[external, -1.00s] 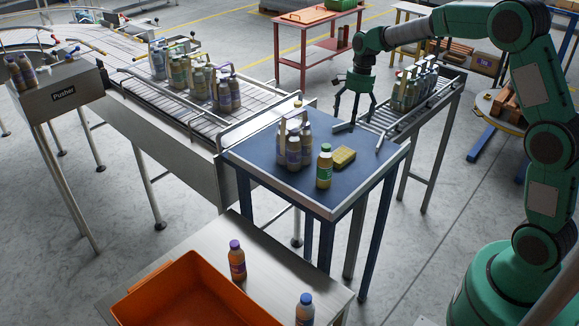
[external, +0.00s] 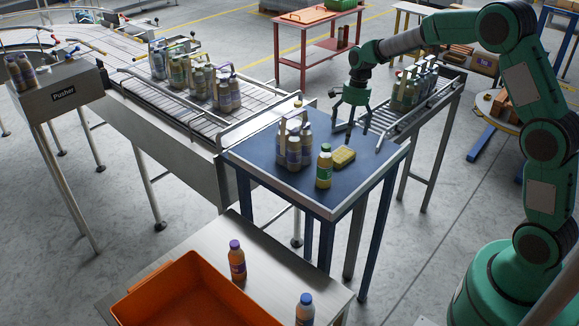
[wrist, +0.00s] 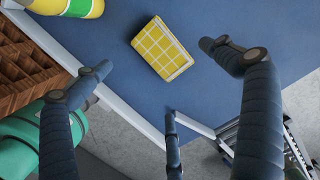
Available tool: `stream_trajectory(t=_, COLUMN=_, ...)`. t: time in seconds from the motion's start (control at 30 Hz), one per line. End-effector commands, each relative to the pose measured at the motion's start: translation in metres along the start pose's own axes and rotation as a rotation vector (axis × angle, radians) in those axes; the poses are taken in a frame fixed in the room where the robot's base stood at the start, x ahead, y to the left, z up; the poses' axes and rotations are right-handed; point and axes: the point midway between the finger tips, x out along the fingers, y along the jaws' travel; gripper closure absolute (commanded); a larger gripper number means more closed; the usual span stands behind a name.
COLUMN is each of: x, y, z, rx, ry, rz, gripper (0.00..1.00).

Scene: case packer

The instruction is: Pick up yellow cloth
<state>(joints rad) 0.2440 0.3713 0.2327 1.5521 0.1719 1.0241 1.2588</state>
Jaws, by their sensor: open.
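The yellow cloth (external: 343,157) is a small folded pad lying flat on the blue table top (external: 262,160), just right of a green-labelled bottle. In the wrist view the cloth (wrist: 162,49) shows a pale grid pattern and lies beyond the fingers, between the left and right ones and apart from them. My gripper (external: 350,128) points down above the far right edge of the blue table, behind the cloth. Its dark fingers (wrist: 158,75) are spread open and hold nothing.
The green-labelled bottle (external: 324,167) stands close left of the cloth, with a bottle carrier (external: 293,142) behind it. A roller conveyor (external: 391,121) with another bottle pack (external: 412,88) lies right of my gripper. The table's front right corner is clear.

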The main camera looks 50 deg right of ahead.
Motion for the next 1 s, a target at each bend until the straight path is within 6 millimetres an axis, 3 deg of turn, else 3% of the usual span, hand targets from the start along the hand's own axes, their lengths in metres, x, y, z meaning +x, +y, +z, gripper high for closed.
stream_trajectory(t=0.23, x=0.032, y=0.001, z=0.0, rx=0.0, ry=0.0, rz=0.002, gripper=0.03)
stream_trajectory(t=0.77, x=0.041, y=0.001, z=0.0, rx=0.0, ry=0.0, rz=0.002, gripper=0.03)
stream_trajectory(t=1.0, x=0.062, y=0.003, z=0.003, rx=0.0, ry=0.0, rz=0.004, gripper=0.03)
